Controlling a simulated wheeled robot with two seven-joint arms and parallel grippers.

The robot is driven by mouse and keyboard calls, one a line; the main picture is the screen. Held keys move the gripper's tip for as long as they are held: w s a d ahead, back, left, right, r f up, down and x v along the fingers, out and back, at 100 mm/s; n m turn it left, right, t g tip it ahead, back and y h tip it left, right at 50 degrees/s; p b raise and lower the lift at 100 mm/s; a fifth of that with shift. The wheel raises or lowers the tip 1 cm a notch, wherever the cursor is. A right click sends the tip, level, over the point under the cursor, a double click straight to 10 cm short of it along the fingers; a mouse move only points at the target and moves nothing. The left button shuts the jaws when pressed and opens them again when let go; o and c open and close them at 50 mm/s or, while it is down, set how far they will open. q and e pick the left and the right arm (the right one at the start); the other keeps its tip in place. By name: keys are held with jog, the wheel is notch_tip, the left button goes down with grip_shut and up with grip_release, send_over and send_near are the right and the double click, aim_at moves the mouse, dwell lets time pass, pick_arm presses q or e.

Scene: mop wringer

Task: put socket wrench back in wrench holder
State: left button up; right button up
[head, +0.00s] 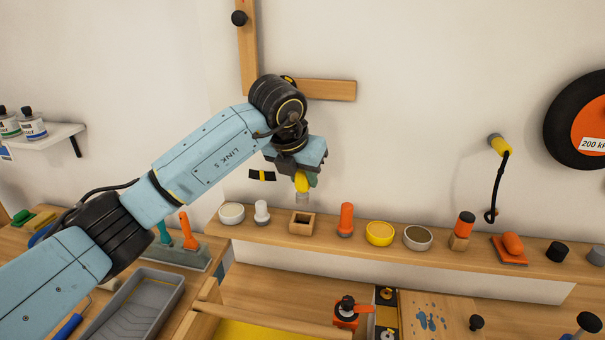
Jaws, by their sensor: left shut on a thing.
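My left gripper (303,172) is shut on the socket wrench (302,183), which shows a yellow body and a grey lower end. The gripper hides the wrench's upper part. The wrench hangs roughly upright in the air, its lower end pointing down above the shelf. Below it on the shelf stands a small square wooden block with a dark opening (302,231), which looks like the wrench holder. A visible gap separates the wrench's lower end from the block. My right gripper is not in view.
The narrow wooden shelf (280,238) carries a white round tub (231,213) and a white-capped peg (262,212) left of the block, and an orange cylinder (346,219) and yellow tub (380,233) to its right. A wooden wall bar (328,90) is behind my wrist.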

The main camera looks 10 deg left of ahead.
aim_at(300, 196)
pick_arm(q)
notch_tip(300, 196, down, 4)
jog(key=shift+r+b, duration=0.1)
jog(key=shift+b, duration=1.15)
jog(key=shift+r, duration=0.3)
jog(key=shift+f+b, duration=0.5)
jog(key=shift+f, duration=0.45)
jog(key=shift+f+b, duration=0.6)
jog(key=shift+f, duration=0.1)
jog(key=shift+f, duration=0.2)
jog(key=o, duration=1)
